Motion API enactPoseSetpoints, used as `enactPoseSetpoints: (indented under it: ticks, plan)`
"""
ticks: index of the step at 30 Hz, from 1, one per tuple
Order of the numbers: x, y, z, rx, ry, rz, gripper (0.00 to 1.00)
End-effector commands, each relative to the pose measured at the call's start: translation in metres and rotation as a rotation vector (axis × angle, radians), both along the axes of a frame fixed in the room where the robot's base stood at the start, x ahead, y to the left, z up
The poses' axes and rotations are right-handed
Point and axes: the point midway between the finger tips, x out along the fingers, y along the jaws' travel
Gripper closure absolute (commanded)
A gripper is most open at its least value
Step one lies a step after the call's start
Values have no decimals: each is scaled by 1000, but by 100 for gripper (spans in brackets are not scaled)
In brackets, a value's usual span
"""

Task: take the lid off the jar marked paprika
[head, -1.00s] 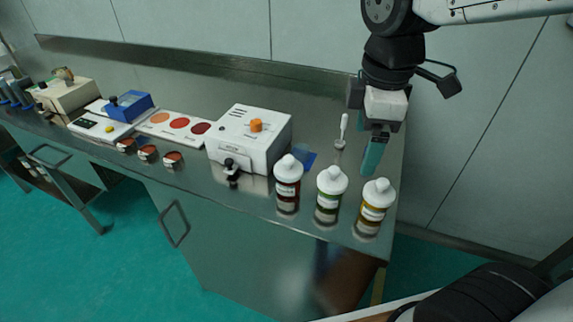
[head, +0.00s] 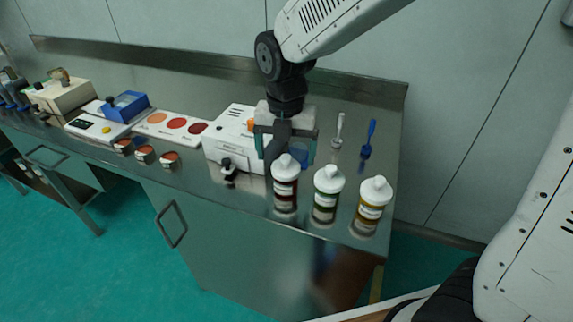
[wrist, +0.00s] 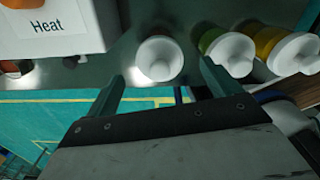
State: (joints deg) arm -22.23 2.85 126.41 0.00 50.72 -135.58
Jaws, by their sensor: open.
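A jar with dark red contents and a white lid (head: 286,188) stands at the left of a row of three on the steel bench. Its label is too small to read. A green jar (head: 326,196) and a yellow jar (head: 372,207) stand to its right, also with white lids. My gripper (head: 284,150) is open and empty, pointing down just behind and above the red jar. In the wrist view, the red jar's white lid (wrist: 160,58) lies ahead of the gap between my fingers (wrist: 160,80), apart from both. The green jar's lid (wrist: 231,54) is beyond the right finger.
A white-handled tool (head: 338,132) and a blue brush (head: 368,140) are behind the jars. Small cups (head: 145,154) are further left.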

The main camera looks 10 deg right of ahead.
Motion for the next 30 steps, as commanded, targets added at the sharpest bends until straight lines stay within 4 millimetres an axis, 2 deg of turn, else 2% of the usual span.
enactPoseSetpoints:
  ticks: [3,6,14,19,30]
  plan:
    - [0,0,-19,-1,3,-1,11]
    - [1,0,-27,-1,0,-1,11]
    - [1,0,-30,-1,-2,-2,11]
    - [1,0,-29,-1,-2,-2,58]
    - [1,0,-29,-1,-2,-2,59]
